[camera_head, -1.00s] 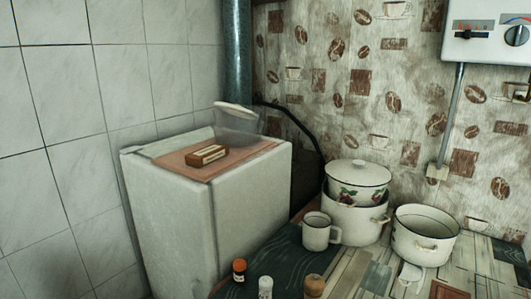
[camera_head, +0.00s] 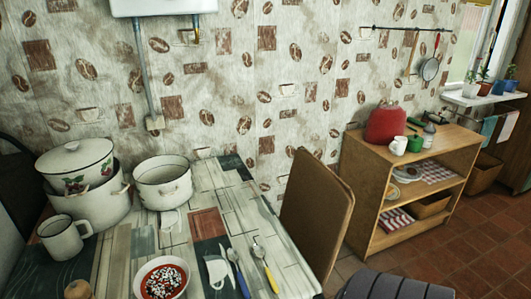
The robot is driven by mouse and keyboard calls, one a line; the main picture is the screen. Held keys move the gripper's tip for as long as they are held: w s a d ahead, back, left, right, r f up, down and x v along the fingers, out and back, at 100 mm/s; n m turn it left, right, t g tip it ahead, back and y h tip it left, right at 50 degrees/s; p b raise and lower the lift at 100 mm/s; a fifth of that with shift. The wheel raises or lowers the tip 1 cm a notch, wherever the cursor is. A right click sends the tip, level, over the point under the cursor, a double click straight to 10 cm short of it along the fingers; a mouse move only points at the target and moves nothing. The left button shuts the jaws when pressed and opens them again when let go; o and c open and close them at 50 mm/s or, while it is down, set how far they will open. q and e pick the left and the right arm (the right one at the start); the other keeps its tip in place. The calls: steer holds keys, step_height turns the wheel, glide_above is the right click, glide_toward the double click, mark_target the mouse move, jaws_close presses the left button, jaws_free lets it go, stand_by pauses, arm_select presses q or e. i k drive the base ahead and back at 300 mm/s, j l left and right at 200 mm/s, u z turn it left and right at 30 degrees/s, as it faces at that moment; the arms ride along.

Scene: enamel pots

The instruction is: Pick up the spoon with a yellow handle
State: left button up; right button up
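In the head view, a spoon with a yellow handle (camera_head: 270,277) lies on the patterned table (camera_head: 128,240), near its front right part. Its metal bowl points toward the wall. Just left of it lies a utensil with a blue handle (camera_head: 241,282). Neither of my grippers shows in the view.
A mug (camera_head: 64,238), stacked pots (camera_head: 84,185) and an open pot (camera_head: 163,182) stand farther left. A brown chair (camera_head: 314,216) stands at the table's right side; a wooden shelf (camera_head: 372,190) is beyond.

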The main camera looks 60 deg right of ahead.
mark_target(258, 251)
steer(key=l+z, duration=0.1)
steer(key=z, duration=1.5)
steer(key=k+l, duration=0.05)
steer(key=l, duration=0.05)
